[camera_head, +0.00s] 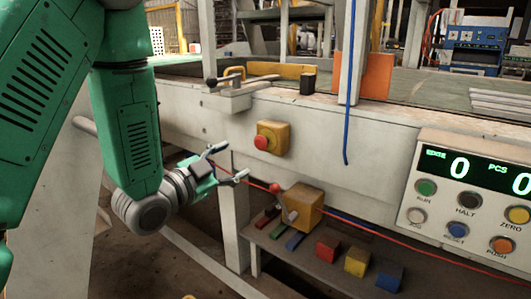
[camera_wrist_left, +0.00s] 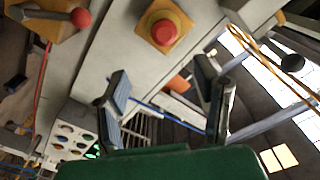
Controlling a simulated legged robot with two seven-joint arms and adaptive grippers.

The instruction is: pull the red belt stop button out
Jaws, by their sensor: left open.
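The red stop button (camera_head: 262,142) sits on the front of a yellow box (camera_head: 280,134) fixed to the machine's pale side panel. In the left wrist view, the red button (camera_wrist_left: 163,32) shows near the top centre, on its yellow plate (camera_wrist_left: 183,22). My left gripper (camera_head: 231,162) is open and empty, to the left of and slightly below the button, and apart from it. Its two fingers are spread in the left wrist view (camera_wrist_left: 163,80), with the button beyond them. My right gripper is in neither view.
Below is an ochre box (camera_head: 305,205) with a red-knobbed lever (camera_head: 275,188). Coloured blocks (camera_head: 355,261) lie on a low shelf. A control panel (camera_head: 470,200) stands at right. A blue cable (camera_head: 348,120) hangs near the panel, and a red cord (camera_head: 400,241) runs below.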

